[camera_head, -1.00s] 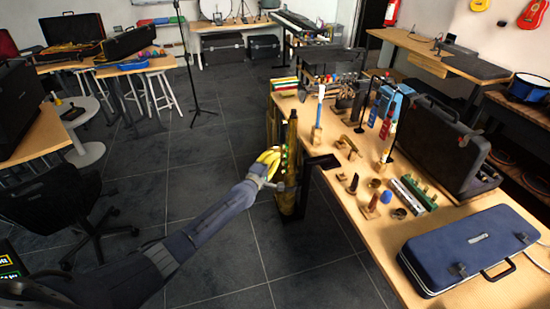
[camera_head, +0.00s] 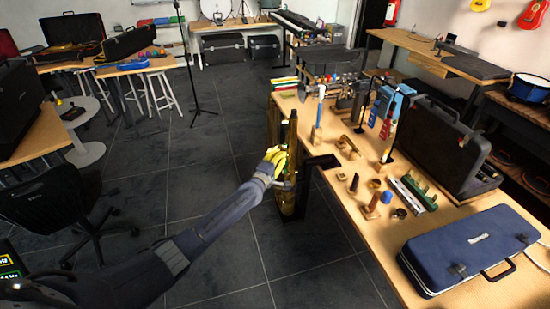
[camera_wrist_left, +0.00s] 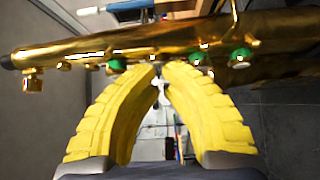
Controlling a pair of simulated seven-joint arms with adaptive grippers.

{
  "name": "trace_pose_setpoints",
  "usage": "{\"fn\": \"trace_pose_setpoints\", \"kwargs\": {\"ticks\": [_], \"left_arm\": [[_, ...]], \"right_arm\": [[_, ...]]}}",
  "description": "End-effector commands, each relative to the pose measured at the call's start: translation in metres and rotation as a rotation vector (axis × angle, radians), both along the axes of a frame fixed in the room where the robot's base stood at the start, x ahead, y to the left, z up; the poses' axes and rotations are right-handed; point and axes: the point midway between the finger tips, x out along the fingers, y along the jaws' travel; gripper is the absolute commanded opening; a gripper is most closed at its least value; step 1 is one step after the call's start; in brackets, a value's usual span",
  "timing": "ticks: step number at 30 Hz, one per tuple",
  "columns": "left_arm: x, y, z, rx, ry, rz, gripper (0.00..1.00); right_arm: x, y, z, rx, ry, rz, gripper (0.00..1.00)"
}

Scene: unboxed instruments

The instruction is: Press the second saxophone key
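The gold saxophone (camera_head: 291,128) stands upright at the table's left edge in the head view. In the left wrist view the saxophone (camera_wrist_left: 85,46) lies across the top, with green-topped keys showing, one left of my fingers (camera_wrist_left: 116,65) and two to the right (camera_wrist_left: 197,57) (camera_wrist_left: 240,58). My left gripper (camera_head: 277,157) has yellow fingers and is at the front of the saxophone. In the wrist view the left gripper's tips (camera_wrist_left: 162,68) are drawn together with a narrow gap, overlapping the saxophone's lower edge; touching a key cannot be told. My right gripper is not in view.
The wooden table (camera_head: 375,250) holds small instrument parts, a blue case (camera_head: 470,250) and an open black case (camera_head: 437,145). A black stand (camera_head: 310,190) is beside the saxophone. A chair (camera_head: 60,205) stands left.

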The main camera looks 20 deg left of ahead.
Motion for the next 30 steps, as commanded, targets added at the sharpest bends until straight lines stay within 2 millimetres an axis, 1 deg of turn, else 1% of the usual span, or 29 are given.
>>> {"fn": "trace_pose_setpoints", "kwargs": {"ticks": [11,16,20,23,30], "left_arm": [[0.000,-0.003,0.002,-0.001,-0.002,-0.004,0.00],[-0.003,0.000,0.001,-0.001,-0.002,-0.007,0.00],[-0.010,0.009,0.001,0.000,-0.002,-0.013,0.00],[-0.019,0.020,0.000,0.002,0.000,-0.019,0.00],[-0.037,0.023,-0.001,-0.005,0.003,-0.018,0.00]], "right_arm": [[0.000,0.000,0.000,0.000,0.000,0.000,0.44],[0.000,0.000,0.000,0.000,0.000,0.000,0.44],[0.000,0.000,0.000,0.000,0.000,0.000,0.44],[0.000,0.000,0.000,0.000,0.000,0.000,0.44],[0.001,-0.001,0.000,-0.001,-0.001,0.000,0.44]]}}
